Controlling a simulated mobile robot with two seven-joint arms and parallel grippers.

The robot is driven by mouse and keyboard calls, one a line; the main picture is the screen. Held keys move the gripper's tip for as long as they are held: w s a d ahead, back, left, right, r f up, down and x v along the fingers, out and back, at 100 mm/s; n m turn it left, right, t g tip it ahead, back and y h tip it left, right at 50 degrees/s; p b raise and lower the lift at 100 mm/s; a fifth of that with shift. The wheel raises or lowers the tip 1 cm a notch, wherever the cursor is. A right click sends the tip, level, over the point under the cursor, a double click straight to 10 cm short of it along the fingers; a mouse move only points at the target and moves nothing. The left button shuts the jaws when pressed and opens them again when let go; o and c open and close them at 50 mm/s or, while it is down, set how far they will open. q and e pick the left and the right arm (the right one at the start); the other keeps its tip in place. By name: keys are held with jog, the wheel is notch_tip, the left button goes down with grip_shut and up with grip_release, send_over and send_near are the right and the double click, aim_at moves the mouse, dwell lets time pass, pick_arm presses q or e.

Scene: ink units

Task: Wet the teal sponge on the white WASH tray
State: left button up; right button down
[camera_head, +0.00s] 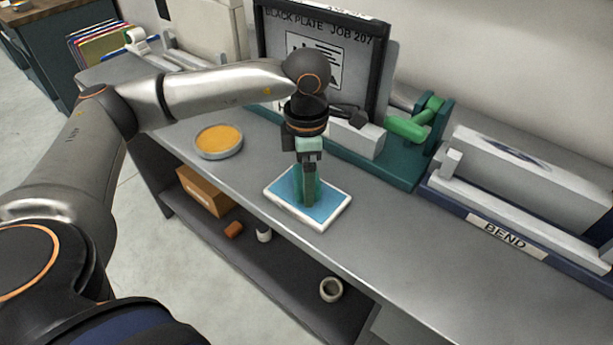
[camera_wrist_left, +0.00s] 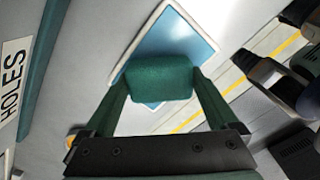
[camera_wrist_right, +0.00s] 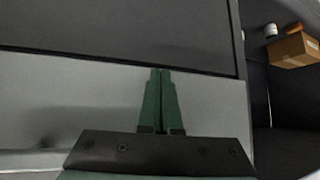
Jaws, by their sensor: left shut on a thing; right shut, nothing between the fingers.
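The teal sponge (camera_wrist_left: 160,82) is a dark green-teal block held between the two green fingers of my left gripper (camera_wrist_left: 162,74) in the left wrist view. In the head view my left gripper (camera_head: 308,200) points down over the white tray (camera_head: 291,214), which has a blue, water-like inside (camera_head: 284,188). The sponge is mostly hidden by the fingers there. It is low at the tray, but I cannot tell if it touches the blue surface. The tray also shows in the left wrist view (camera_wrist_left: 205,30). My right gripper (camera_wrist_right: 160,75) is shut and empty in the right wrist view.
A round dish with an orange inside (camera_head: 218,140) stands left of the tray. A teal-based device with a green handle (camera_head: 405,127) and a BEND machine (camera_head: 505,232) line the back. A lower shelf holds a cardboard box (camera_head: 205,190). The bench right of the tray is clear.

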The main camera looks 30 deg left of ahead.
pick_arm(q)
jog(key=shift+r+p, duration=1.65)
jog(key=shift+r, duration=1.3)
